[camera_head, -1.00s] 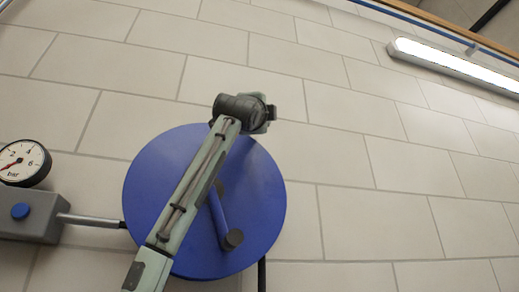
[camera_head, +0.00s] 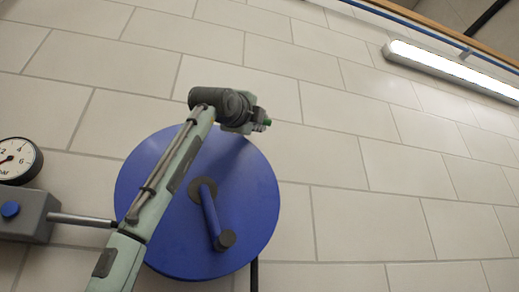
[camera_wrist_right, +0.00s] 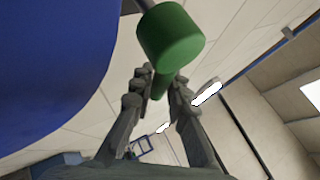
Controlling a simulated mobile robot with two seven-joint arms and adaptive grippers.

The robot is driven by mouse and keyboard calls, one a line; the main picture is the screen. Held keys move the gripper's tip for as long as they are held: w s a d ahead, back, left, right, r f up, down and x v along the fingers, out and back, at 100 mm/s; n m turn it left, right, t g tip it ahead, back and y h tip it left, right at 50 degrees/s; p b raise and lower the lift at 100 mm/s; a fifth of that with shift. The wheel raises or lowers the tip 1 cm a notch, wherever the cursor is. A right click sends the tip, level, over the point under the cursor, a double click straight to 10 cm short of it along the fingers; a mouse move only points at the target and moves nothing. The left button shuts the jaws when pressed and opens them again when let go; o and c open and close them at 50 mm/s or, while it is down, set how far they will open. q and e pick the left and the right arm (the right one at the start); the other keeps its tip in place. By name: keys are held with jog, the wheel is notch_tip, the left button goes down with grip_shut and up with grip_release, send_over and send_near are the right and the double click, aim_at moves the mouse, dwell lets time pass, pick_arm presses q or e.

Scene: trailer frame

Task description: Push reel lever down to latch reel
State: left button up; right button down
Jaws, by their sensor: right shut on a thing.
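The blue reel (camera_head: 250,205) is a large disc in front of the wall. A blue crank arm with a dark knob (camera_head: 224,240) is on its face. My right arm crosses the reel, and my right gripper (camera_head: 256,122) is at its upper right edge. A green lever handle (camera_head: 267,122) shows at the gripper's tip. In the right wrist view the handle's thick green end (camera_wrist_right: 171,37) is just above the fingers, on a grey rod. My right gripper (camera_wrist_right: 160,86) is shut on the narrower green part. My left gripper is out of view.
A round pressure gauge (camera_head: 15,160) and a grey box with a blue button (camera_head: 11,209) are at the left, with a metal rod (camera_head: 82,220) running to the reel. A lit lamp (camera_head: 450,70) is at the upper right. The wall to the right is clear.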

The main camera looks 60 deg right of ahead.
jog(key=c, duration=1.5)
grip_release()
jog(key=shift+o, duration=0.2)
jog(key=v, duration=1.2)
jog(key=shift+f, duration=0.15)
